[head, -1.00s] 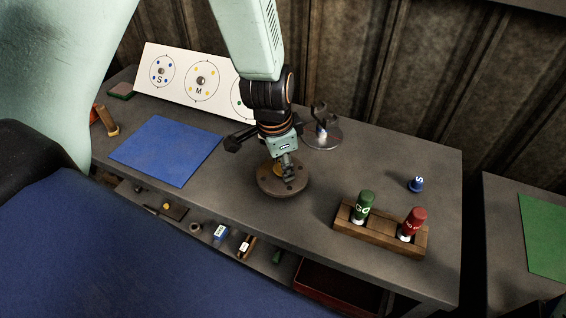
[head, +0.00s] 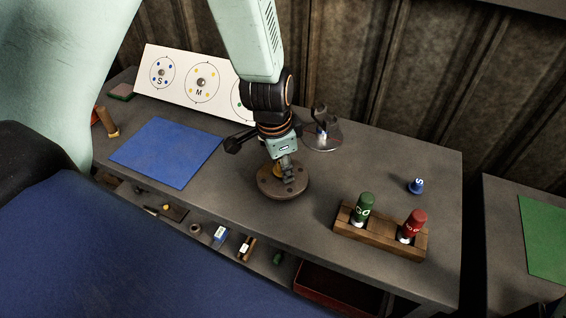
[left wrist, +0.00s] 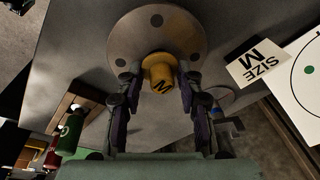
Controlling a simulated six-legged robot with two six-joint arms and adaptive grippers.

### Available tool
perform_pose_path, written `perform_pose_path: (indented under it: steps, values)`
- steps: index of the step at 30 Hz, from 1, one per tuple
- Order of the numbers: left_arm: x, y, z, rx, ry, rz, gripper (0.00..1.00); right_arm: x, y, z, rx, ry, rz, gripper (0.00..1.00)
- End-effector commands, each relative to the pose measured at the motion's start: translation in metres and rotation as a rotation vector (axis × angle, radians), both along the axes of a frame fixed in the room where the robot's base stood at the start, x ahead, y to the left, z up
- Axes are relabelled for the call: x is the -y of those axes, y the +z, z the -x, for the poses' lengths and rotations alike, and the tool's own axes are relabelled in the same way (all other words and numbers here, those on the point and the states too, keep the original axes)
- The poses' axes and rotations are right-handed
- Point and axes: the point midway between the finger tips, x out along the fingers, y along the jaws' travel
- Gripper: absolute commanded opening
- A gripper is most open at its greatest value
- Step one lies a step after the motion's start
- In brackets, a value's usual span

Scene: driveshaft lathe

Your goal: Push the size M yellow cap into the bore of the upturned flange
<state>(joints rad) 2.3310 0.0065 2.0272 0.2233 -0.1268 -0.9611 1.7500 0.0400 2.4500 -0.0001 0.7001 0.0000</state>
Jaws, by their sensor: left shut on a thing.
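The upturned flange (head: 268,186) is a brown round disc with holes, lying on the grey bench; it also shows in the left wrist view (left wrist: 195,30). The yellow cap (left wrist: 160,72), marked M, is between the fingers of my left gripper (left wrist: 158,88), over the middle of the flange. In the head view only a bit of the cap (head: 278,170) shows beside the left gripper (head: 286,176). The left gripper is shut on the cap and points down. The cap's lower end and the bore are hidden, so I cannot tell how deep it sits. My right gripper is not in view.
A wooden holder (head: 375,240) with a green and a red marker stands at the front right. A blue S cap (head: 416,186) stands behind it. A round metal stand (head: 322,136) is behind the flange. A blue mat (head: 168,150) lies left; a size board (head: 190,80) leans behind.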

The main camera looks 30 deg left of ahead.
Motion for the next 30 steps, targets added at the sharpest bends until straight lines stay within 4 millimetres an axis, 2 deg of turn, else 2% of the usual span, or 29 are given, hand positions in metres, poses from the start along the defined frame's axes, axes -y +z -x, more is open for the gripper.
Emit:
perform_pose_path:
  steps: [30]
  values:
    - [0.0000, -0.0076, 0.0001, 0.000, 0.000, 0.000, 0.20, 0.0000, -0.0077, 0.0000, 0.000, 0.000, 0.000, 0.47]
